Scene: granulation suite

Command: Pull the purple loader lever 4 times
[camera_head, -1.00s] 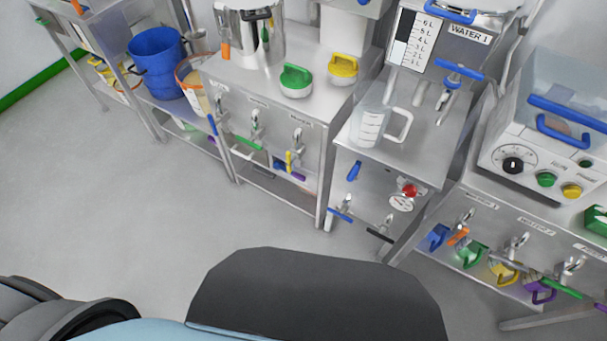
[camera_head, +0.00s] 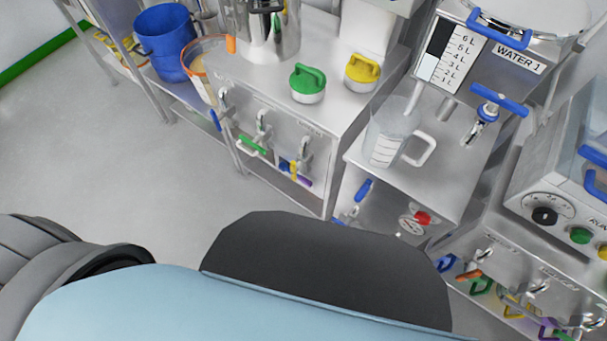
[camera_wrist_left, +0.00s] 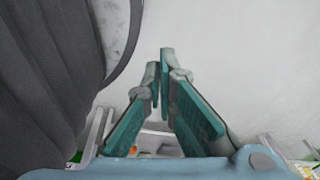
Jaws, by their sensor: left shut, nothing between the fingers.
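Two purple parts show in the head view. One small purple piece (camera_head: 304,181) is low on the middle cabinet's front, beside yellow and blue pieces under a row of metal levers. Another purple piece (camera_head: 548,330) is at the bottom right, below the right-hand unit's levers and partly cut off by the frame edge. I cannot tell which belongs to the loader lever, as the small labels are unreadable. My left gripper (camera_wrist_left: 159,68) shows in the left wrist view, shut and empty, over plain pale floor. It touches no lever. My right gripper is not in view.
A blue bucket (camera_head: 163,42) stands on a shelf at the upper left. A measuring jug (camera_head: 388,136) stands below the WATER 1 tank (camera_head: 470,62). Green (camera_head: 308,84) and yellow (camera_head: 362,74) handled lids sit on the middle cabinet. The grey floor (camera_head: 110,165) at left is clear.

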